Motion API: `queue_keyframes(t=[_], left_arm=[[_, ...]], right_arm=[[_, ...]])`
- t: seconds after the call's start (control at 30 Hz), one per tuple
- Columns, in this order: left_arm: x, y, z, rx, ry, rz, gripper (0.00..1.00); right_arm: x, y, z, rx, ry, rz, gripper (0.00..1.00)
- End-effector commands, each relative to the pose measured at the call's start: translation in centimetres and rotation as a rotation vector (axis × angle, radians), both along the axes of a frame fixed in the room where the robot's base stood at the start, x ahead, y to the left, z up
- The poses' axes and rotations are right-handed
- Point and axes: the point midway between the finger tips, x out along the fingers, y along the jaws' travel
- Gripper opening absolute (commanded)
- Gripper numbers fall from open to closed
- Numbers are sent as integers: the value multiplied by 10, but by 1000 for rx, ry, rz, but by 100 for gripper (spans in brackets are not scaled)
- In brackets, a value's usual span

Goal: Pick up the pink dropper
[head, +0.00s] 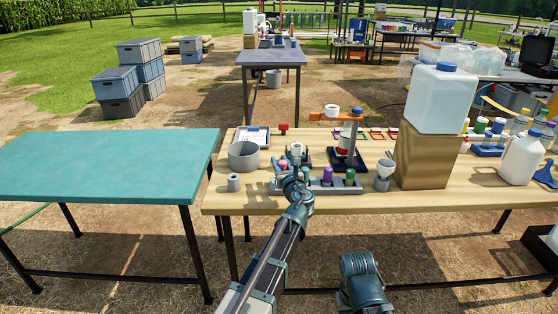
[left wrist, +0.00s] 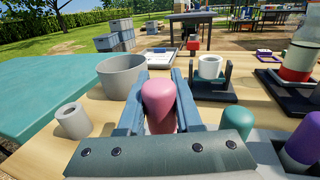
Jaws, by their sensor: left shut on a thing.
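The pink dropper (left wrist: 158,100) stands upright between the two fingers of my left gripper (left wrist: 157,105) in the left wrist view. The gripper is shut on its pink bulb. In the head view the pink bulb (head: 283,164) shows small at the left end of the grey rack (head: 340,187), just past my left gripper (head: 288,173). The dropper's lower part is hidden, so I cannot tell whether it is still seated in the rack. A purple dropper (head: 327,174) and a green dropper (head: 350,176) stand farther right in the rack. My right gripper is not visible.
A grey bowl (head: 243,155) and a small grey cup (head: 233,183) stand to the left on the wooden table. A stand (head: 354,135) is behind the rack. A wooden block (head: 425,160) bears a white jug (head: 440,98). The teal table (head: 100,165) is bare.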

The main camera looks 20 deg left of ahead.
Motion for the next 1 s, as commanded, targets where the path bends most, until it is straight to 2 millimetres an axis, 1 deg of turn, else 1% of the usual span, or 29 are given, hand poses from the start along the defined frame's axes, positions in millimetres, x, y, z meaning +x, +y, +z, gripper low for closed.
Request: queue_keyframes(t=[0.03,0.2,0.3,0.5,0.7,1.0], left_arm=[[-18,-6,1,0,0,-4,0],[-57,-26,5,0,0,-3,0],[-78,-37,7,0,0,-3,0],[-109,-54,10,0,0,-3,0],[-124,-63,11,0,0,-2,0],[-127,-64,11,0,0,0,0]], right_arm=[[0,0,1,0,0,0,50],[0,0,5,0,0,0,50],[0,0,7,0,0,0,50],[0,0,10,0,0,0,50],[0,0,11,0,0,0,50],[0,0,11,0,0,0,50]])
